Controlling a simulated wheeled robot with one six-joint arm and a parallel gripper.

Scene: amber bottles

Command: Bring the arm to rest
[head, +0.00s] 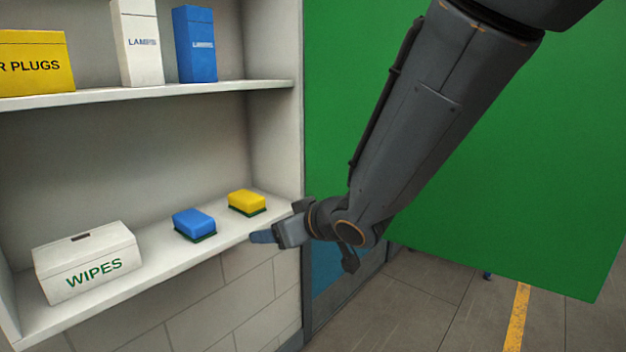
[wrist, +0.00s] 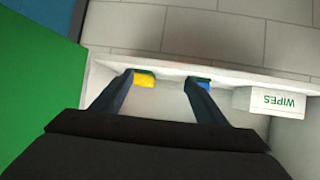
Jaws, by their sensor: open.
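My gripper (head: 264,236) is at the front edge of the lower shelf in the head view, its fingers pointing left. In the wrist view my gripper (wrist: 158,82) has its two fingers spread apart with nothing held between them. A yellow sponge (head: 246,201) with a dark green underside lies on the lower shelf behind the gripper. A blue sponge (head: 193,222) lies to its left. In the wrist view the yellow sponge (wrist: 145,79) shows beside the left finger and the blue sponge (wrist: 204,83) beside the right one. No amber bottles are in view.
A white wipes box (head: 88,262) stands at the left of the lower shelf (head: 150,274). The upper shelf (head: 200,93) holds a yellow ear-plug box (head: 35,64), a white box (head: 138,43) and a blue box (head: 196,45). A large green panel (head: 540,150) stands behind my arm.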

